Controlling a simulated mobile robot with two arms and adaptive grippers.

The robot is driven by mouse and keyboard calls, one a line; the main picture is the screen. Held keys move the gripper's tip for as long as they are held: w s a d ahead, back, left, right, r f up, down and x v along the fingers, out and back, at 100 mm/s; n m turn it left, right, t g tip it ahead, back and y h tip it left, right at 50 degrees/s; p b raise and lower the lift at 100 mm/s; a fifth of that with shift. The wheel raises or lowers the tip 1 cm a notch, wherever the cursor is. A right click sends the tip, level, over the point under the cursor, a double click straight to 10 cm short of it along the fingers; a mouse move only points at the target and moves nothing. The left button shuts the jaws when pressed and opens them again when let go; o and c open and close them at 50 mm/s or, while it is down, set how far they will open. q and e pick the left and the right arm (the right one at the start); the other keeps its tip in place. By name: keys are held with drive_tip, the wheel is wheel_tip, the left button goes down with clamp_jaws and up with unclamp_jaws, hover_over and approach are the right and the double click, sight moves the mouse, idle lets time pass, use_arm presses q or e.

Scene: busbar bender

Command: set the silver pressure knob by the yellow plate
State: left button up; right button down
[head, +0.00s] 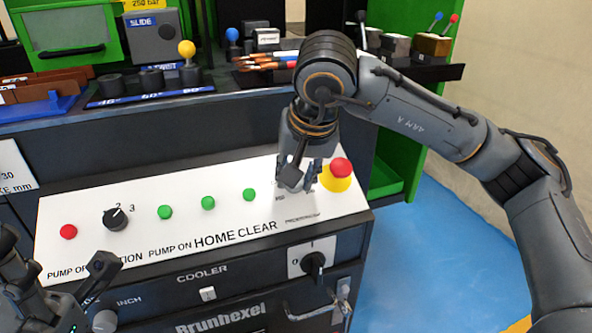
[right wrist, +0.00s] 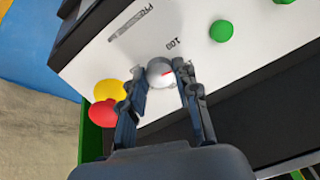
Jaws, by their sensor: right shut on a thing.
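The silver pressure knob (right wrist: 160,72) is a small round grey knob with a short red mark, on the white control panel. My right gripper (right wrist: 161,70) is shut on it, one finger on each side. In the head view my right gripper (head: 304,186) points down at the panel's right part and hides the knob. A "100" scale mark (right wrist: 173,44) shows near the knob. A yellow plate (head: 152,5) at the top left reads "250 bar". My left gripper (head: 50,278) is at the lower left, partly cut off; its opening is unclear.
A red mushroom button on a yellow base (head: 340,172) stands close to the right gripper. Several green buttons, a black selector (head: 115,217) and a red button (head: 68,232) share the panel. A black rotary switch (head: 314,263) is below. Blue floor is clear at right.

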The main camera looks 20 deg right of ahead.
drive_tip(key=m, duration=0.3)
drive_tip(key=shift+m, duration=0.4)
drive_tip(key=m, duration=0.7)
drive_tip(key=shift+f, duration=0.1)
drive_tip(key=m, duration=0.3)
drive_tip(key=shift+s+m+t, duration=0.1)
drive_tip(key=shift+m+t, duration=0.2)
drive_tip(key=shift+m, duration=0.1)
drive_tip(key=m, duration=0.3)
drive_tip(key=shift+m+b, duration=0.3)
drive_tip(key=shift+b, duration=0.1)
drive_tip(key=m, duration=0.3)
drive_tip(key=shift+m, duration=0.3)
drive_tip(key=m+b, duration=0.1)
drive_tip(key=m, duration=0.6)
